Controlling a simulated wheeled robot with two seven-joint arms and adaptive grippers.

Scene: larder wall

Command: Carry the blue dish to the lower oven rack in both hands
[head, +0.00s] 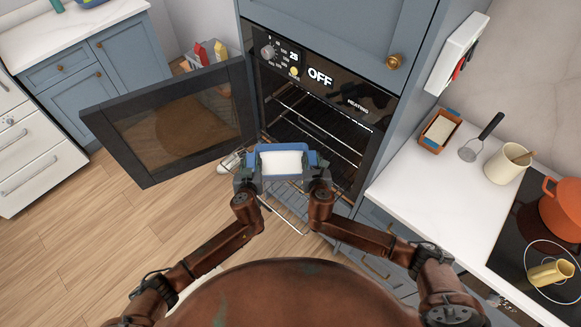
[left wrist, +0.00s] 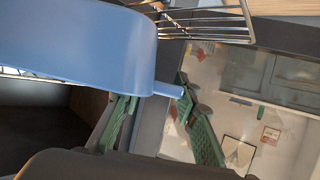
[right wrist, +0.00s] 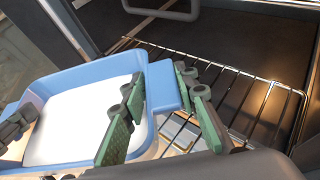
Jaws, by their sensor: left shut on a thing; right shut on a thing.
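The blue dish (head: 283,147) with a white inside is held level between my two grippers, in front of the open oven. My left gripper (head: 256,163) is shut on its left handle; in the left wrist view the handle (left wrist: 168,90) sits between the green fingers. My right gripper (head: 313,163) is shut on the right handle (right wrist: 163,86), which the right wrist view shows between the fingers. A wire rack (head: 288,212) sticks out of the oven below the dish; it also shows in the right wrist view (right wrist: 262,82). The dish hides part of it.
The oven door (head: 170,120) stands open to the left. A higher rack (head: 318,135) is inside the oven. The oven panel (head: 318,78) reads OFF. The right counter (head: 420,185) holds a small tray (head: 437,143), a crock (head: 505,165) and an orange pot (head: 562,208).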

